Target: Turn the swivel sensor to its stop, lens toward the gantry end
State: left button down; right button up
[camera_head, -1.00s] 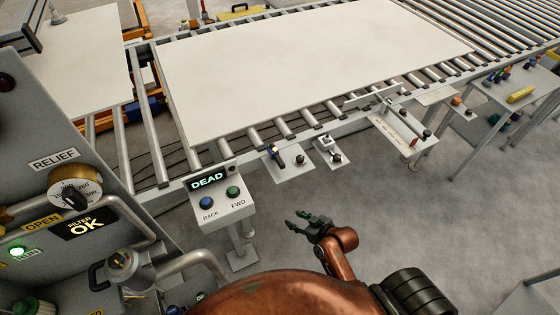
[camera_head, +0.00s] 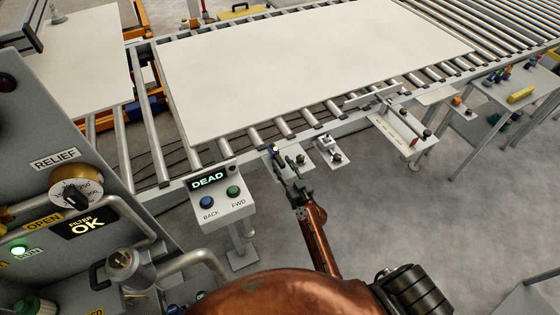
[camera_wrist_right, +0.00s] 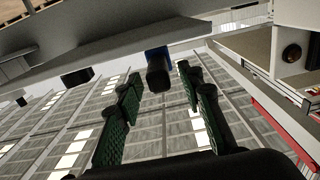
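The sensor (camera_head: 274,151) is a small dark cylinder with some blue on it, on a small plate at the near edge of the roller conveyor. I take it for the swivel sensor. My right gripper (camera_head: 286,166) is at that plate, fingers open and reaching toward the sensor. In the right wrist view, the black and blue sensor body (camera_wrist_right: 157,72) shows between the spread green-padded fingers (camera_wrist_right: 160,100), with a gap on both sides. I cannot tell which way its lens faces. The fingers hide part of the plate. My left gripper is not in view.
A control box (camera_head: 222,201) reading DEAD, with blue and green buttons, stands left of my right gripper. Another small bracket (camera_head: 331,154) with a fitting is close on the right. A large pale sheet (camera_head: 310,65) lies on the rollers.

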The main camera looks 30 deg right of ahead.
aim_at(277, 158)
jog(key=shift+w, duration=1.25)
jog(key=shift+c, duration=0.5)
grip_shut()
